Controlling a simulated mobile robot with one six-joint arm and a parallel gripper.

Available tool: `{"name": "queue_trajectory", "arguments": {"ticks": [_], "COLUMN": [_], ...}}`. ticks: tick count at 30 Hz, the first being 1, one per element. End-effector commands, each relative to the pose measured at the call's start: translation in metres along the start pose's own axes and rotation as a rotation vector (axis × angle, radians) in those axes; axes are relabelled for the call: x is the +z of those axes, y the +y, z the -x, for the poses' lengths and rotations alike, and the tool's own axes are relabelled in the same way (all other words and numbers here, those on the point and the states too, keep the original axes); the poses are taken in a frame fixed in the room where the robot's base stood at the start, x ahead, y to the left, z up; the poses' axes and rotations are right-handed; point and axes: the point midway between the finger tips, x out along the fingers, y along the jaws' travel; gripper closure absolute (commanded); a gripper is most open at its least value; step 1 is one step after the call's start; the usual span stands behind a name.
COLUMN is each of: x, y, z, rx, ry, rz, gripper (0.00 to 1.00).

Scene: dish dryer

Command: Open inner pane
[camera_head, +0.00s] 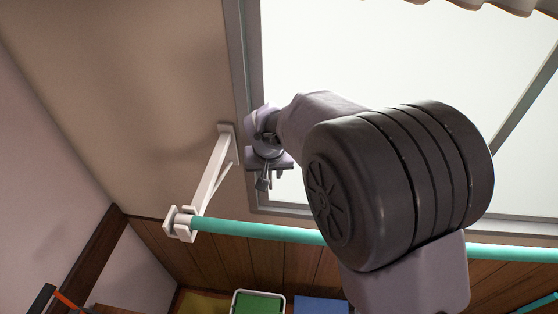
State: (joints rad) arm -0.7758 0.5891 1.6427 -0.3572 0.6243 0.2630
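A window with bright white panes (350,50) and a grey frame (247,75) fills the upper right. A grey bar (527,98) crosses the glass at the right. I cannot tell which pane is the inner one. My arm covers much of the window's lower middle. My small grey gripper (264,184) is in front of the frame's lower left part. Its fingers point down in the picture and look close together, but I cannot tell whether they are shut or touch the frame. I see nothing held.
A teal pole (265,231) runs below the window, behind my arm, held by a white bracket (210,180) close left of my gripper. Brown wood panelling (195,255) lies below. Green (257,305) and blue (320,305) things sit at the bottom edge. A pleated cloth (500,5) hangs at top right.

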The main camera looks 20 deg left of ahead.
Motion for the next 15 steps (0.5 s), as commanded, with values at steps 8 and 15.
{"name": "queue_trajectory", "arguments": {"ticks": [8,15], "x": [0.0,0.0], "y": [0.0,0.0], "z": [-0.021,-0.021], "rx": [0.0,0.0], "ry": [0.0,0.0], "rz": [0.0,0.0], "gripper": [0.67,0.77]}}
